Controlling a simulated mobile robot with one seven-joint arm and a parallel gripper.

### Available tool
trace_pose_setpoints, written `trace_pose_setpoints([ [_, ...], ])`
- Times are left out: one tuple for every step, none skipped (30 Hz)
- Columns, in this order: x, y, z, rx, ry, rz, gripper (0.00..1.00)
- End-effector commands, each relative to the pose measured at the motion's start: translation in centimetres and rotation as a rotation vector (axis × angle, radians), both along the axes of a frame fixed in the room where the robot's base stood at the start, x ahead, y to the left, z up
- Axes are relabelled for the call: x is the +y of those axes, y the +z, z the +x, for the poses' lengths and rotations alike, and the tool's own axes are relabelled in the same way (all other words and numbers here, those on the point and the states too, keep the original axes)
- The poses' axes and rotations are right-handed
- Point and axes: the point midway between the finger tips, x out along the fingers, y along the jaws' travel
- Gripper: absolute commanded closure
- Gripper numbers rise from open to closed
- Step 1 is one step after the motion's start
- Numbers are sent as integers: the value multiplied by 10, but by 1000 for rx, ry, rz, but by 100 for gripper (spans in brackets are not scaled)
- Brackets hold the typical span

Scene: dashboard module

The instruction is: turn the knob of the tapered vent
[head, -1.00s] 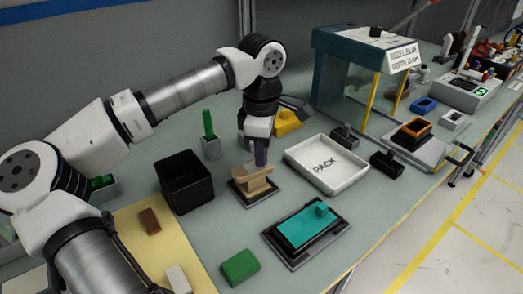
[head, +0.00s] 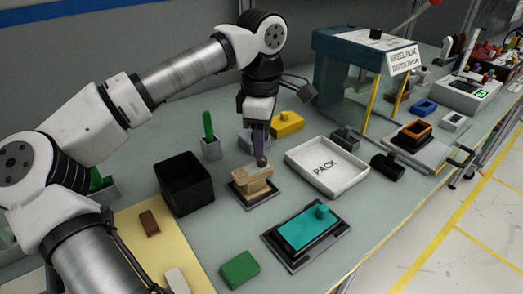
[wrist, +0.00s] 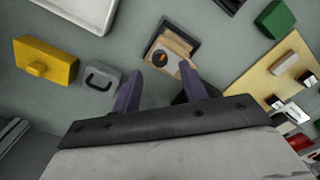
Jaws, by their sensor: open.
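The tapered vent appears to be the tan block (head: 254,188) on a dark base, in the middle of the bench. In the wrist view the tan block (wrist: 177,50) has a round black knob (wrist: 160,58) with an orange mark on its top. My gripper (head: 261,160) is above the vent, pointing down. In the wrist view my gripper (wrist: 160,72) is open, its two purple fingers apart with nothing between them. The knob lies beyond the fingertips, roughly in line with the gap. In the head view the fingers partly hide the knob.
A black bin (head: 185,190) stands left of the vent and a white PACK tray (head: 326,190) right of it. A teal block (head: 306,232) on a dark base lies in front. A yellow block (head: 287,125) and a grey handled block (wrist: 101,82) are behind.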

Motion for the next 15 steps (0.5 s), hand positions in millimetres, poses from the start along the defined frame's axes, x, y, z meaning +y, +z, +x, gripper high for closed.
trace_pose_setpoints([
  [-1, 12, 1, -4, 1, -1, 57],
  [-1, 19, 0, -4, 0, 0, 57],
  [-1, 29, 1, -3, 1, -1, 57],
  [-1, 36, 1, -4, 1, -1, 57],
  [-1, 43, 0, -4, 1, -1, 57],
  [-1, 52, 1, -3, 1, -1, 57],
  [-1, 58, 0, -2, 1, 0, 57],
  [-1, 64, 0, -3, 0, -1, 57],
  [-1, 71, 0, -3, 0, -1, 57],
  [-1, 75, 0, -2, 0, 0, 57],
  [-1, 80, 0, -1, 0, 0, 57],
  [-1, 84, 0, -1, 0, -1, 57],
  [-1, 88, 0, -1, 0, -1, 57],
  [-1, 90, 0, -1, 0, -1, 57],
  [-1, 93, 0, -1, 0, -1, 57],
])
